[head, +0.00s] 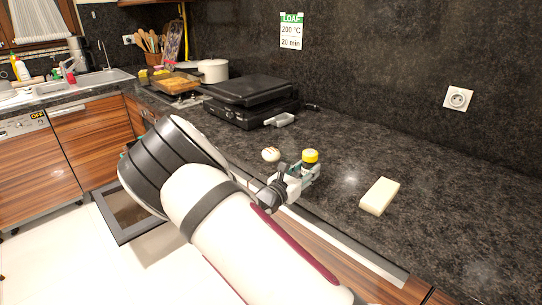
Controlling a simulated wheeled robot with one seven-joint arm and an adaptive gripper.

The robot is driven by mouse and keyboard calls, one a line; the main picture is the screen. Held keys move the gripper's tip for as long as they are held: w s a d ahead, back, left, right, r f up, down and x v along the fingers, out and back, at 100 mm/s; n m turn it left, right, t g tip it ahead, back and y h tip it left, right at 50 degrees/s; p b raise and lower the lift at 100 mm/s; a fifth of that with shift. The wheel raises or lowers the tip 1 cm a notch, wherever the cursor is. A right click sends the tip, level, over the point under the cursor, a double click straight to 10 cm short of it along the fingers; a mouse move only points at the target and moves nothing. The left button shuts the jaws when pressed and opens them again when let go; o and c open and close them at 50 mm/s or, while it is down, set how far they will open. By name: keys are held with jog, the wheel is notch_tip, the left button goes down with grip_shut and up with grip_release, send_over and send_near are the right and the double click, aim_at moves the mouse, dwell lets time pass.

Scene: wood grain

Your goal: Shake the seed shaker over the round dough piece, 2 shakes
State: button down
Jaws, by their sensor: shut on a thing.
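The seed shaker (309,166) is a small dark jar with a yellow cap, cap up and roughly upright. My gripper (307,174) is shut on it from the near left, and the fingers hide its lower part. I cannot tell whether its base touches the counter. The round dough piece (270,154), small and pale, lies on the dark counter just left of the shaker. The shaker is beside it, not over it.
A pale rectangular block (379,197) lies on the counter (440,235) to the right. A black grill (252,102) stands behind the dough, with a white pot (213,71) beyond. A green-topped sign (291,31) and a socket (458,98) are on the wall.

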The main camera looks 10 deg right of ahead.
aim_at(306, 157)
jog(key=shift+r, duration=0.1)
jog(key=shift+r+p, duration=0.7)
jog(key=shift+r, duration=0.25)
dwell(0.4)
jog(key=shift+r+p, duration=0.7)
jog(key=shift+r, duration=0.5)
jog(key=shift+r, duration=0.15)
jog(key=shift+r+p, duration=0.7)
jog(key=shift+r, duration=0.45)
jog(key=shift+a, duration=0.1)
